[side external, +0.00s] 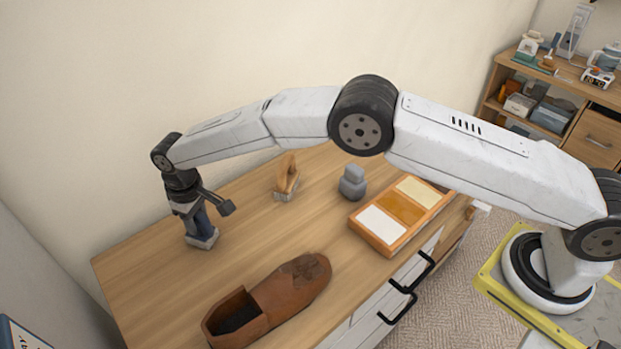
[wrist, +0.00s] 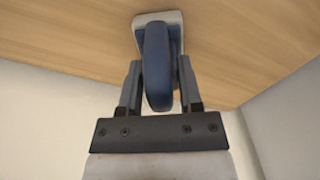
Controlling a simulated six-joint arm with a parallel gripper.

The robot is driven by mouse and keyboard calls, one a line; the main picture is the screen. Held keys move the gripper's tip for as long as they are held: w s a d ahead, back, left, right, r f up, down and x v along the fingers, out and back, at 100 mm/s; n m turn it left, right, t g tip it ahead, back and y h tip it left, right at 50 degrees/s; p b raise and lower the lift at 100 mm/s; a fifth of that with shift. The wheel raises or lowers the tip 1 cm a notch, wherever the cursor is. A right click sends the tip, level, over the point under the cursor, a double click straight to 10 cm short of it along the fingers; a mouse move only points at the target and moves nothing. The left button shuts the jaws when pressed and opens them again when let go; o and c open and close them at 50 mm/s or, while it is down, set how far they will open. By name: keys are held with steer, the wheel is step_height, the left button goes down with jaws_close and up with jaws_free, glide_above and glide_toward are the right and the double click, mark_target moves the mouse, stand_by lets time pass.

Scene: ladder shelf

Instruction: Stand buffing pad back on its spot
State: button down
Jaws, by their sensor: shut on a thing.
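The buffing pad (side external: 203,240) has a dark blue handle and a pale grey base. It is upright at the far left of the wooden top (side external: 150,262), base down. My gripper (side external: 195,212) points down and is shut on its handle. In the wrist view the handle of the buffing pad (wrist: 157,65) sits between both fingers, with the pale base beyond against the wood. I cannot tell whether the base touches the wood or hovers just above it. No marked spot for it is visible.
A wooden-handled brush (side external: 287,184) and a grey rounded object (side external: 352,184) stand at the back. An orange tray (side external: 377,243) with pale panels lies to the right. A brown leather shoe (side external: 272,303) lies at the front. Wood between pad and shoe is clear.

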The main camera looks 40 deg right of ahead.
steer(key=shift+f, duration=0.15)
steer(key=shift+c, duration=1)
jaws_free()
steer(key=shift+r, duration=4)
